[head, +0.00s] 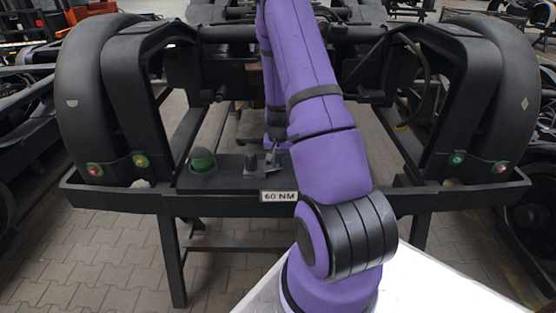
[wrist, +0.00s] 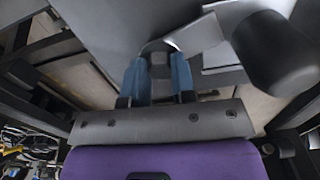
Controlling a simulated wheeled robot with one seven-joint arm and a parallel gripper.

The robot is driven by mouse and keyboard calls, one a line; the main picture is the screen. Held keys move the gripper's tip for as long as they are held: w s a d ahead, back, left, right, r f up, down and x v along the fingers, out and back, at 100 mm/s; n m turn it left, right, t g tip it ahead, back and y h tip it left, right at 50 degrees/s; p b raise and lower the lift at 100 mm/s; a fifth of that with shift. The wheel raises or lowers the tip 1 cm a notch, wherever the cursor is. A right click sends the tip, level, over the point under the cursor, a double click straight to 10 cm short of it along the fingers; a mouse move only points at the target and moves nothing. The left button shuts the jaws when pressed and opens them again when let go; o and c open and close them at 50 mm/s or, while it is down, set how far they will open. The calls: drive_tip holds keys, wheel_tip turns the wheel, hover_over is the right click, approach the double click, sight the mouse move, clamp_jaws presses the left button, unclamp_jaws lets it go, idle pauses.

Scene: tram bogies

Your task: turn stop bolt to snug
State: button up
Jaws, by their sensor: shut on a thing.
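The stop bolt (wrist: 159,62) shows in the wrist view as a small dark grey head at the top middle. My gripper (wrist: 157,80) has its two blue fingers on either side of this head and is shut on it. A pale, curved metal edge lies just beyond the head, with a flat light grey strip (wrist: 198,36) to its right. In the head view my purple arm reaches over the dark shelf (head: 228,178) of the bogie. My gripper (head: 273,146) is small and partly hidden there by the arm, and the bolt cannot be made out.
A green dome (head: 203,161) stands on the shelf left of my gripper. A "60 NM" label (head: 279,196) is on the shelf's front edge. A large dark rounded cylinder (wrist: 275,55) is close on the right in the wrist view. Black curved frames flank both sides.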

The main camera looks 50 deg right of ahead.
sight(278, 160)
drive_tip(key=o, duration=0.9)
wheel_tip(278, 160, up, 11)
drive_tip(key=shift+f, duration=0.1)
idle(0.4)
